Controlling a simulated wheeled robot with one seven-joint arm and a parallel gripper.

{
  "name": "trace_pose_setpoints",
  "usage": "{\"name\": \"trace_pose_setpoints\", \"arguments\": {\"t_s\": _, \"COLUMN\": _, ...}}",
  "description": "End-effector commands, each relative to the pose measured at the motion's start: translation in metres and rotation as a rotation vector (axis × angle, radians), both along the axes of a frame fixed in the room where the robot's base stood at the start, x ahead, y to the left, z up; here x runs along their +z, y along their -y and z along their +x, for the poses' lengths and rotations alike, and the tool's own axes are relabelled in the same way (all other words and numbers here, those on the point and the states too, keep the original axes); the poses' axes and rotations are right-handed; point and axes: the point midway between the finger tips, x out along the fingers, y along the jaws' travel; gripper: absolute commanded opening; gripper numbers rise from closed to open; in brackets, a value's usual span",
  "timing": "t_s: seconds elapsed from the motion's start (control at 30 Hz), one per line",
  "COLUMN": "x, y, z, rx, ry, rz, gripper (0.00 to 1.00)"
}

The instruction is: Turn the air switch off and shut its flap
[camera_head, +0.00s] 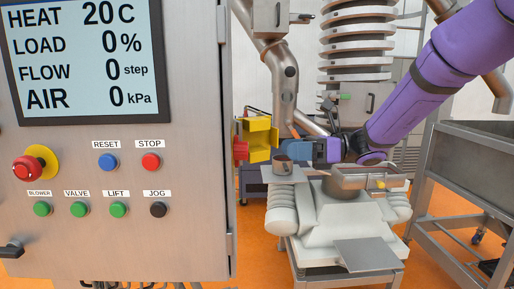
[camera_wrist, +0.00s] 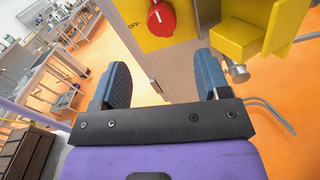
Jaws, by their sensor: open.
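The air switch is a red round knob (camera_wrist: 162,17) with a pale pointer mark, on a yellow plate (camera_wrist: 140,35) at the top of the wrist view. In the head view the red knob (camera_head: 240,149) shows at the left of the yellow housing. A yellow boxy part, seemingly the flap (camera_wrist: 247,32), stands open to the right of the knob; the yellow parts (camera_head: 260,138) also show in the head view. My gripper (camera_wrist: 160,82) is open and empty, its two blue fingers apart and short of the knob. In the head view my gripper (camera_head: 289,146) is right of the yellow housing.
A control cabinet (camera_head: 110,225) fills the left; its screen (camera_head: 85,55) reads AIR 0 kPa. A metal cup (camera_head: 283,166) stands just below my gripper. A steel pipe (camera_head: 283,80) rises behind the yellow housing. A steel cart (camera_head: 470,165) stands at the right.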

Motion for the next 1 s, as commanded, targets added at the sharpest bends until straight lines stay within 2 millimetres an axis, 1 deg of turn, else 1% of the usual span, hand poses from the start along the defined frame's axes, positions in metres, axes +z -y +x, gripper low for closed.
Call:
{"name": "trace_pose_setpoints", "arguments": {"t_s": 0.17, "x": 0.0, "y": -0.011, "z": 0.003, "rx": -0.003, "ry": -0.01, "rz": 0.011, "gripper": 0.69}}
{"name": "trace_pose_setpoints", "arguments": {"t_s": 0.27, "x": 0.0, "y": -0.026, "z": 0.002, "rx": 0.0, "ry": -0.009, "rz": 0.01, "gripper": 0.69}}
{"name": "trace_pose_setpoints", "arguments": {"t_s": 0.5, "x": 0.0, "y": -0.069, "z": 0.004, "rx": 0.0, "ry": -0.008, "rz": 0.008, "gripper": 0.69}}
{"name": "trace_pose_setpoints", "arguments": {"t_s": 0.7, "x": 0.0, "y": -0.095, "z": 0.005, "rx": -0.002, "ry": -0.007, "rz": 0.009, "gripper": 0.69}}
{"name": "trace_pose_setpoints", "arguments": {"t_s": 0.83, "x": 0.0, "y": -0.105, "z": 0.005, "rx": -0.003, "ry": -0.007, "rz": 0.008, "gripper": 0.69}}
{"name": "trace_pose_setpoints", "arguments": {"t_s": 1.0, "x": 0.0, "y": -0.108, "z": 0.005, "rx": -0.003, "ry": -0.007, "rz": 0.009, "gripper": 0.69}}
